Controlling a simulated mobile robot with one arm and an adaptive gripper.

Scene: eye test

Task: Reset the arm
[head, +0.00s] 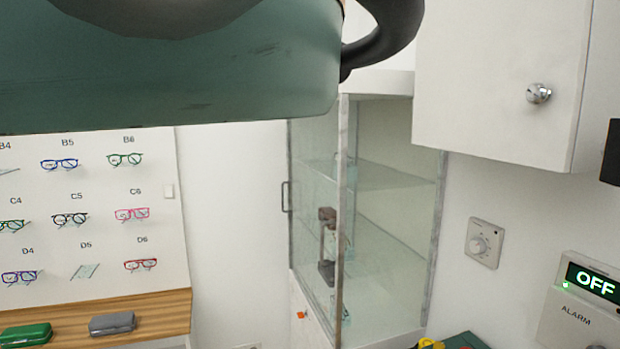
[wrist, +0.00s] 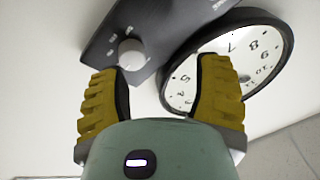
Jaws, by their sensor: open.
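My gripper (wrist: 160,85) shows in the wrist view with its two yellow, ridged fingers spread apart. It is open, with nothing between the fingers. Beyond the fingers are a dark panel with a white knob (wrist: 131,53) and a round wall clock (wrist: 250,60) with a black rim. The right finger covers part of the clock face. In the head view a large green-grey part of my arm fills the upper left, close to the camera. The gripper's fingers are not seen in the head view.
A glass cabinet (head: 385,225) stands in the corner, beside an eyeglass display board (head: 85,220). A wooden shelf (head: 160,312) holds a green case (head: 26,335) and a grey case (head: 112,323). A white wall cabinet (head: 490,80), a dial (head: 486,243) and an alarm box (head: 585,305) reading OFF are at right.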

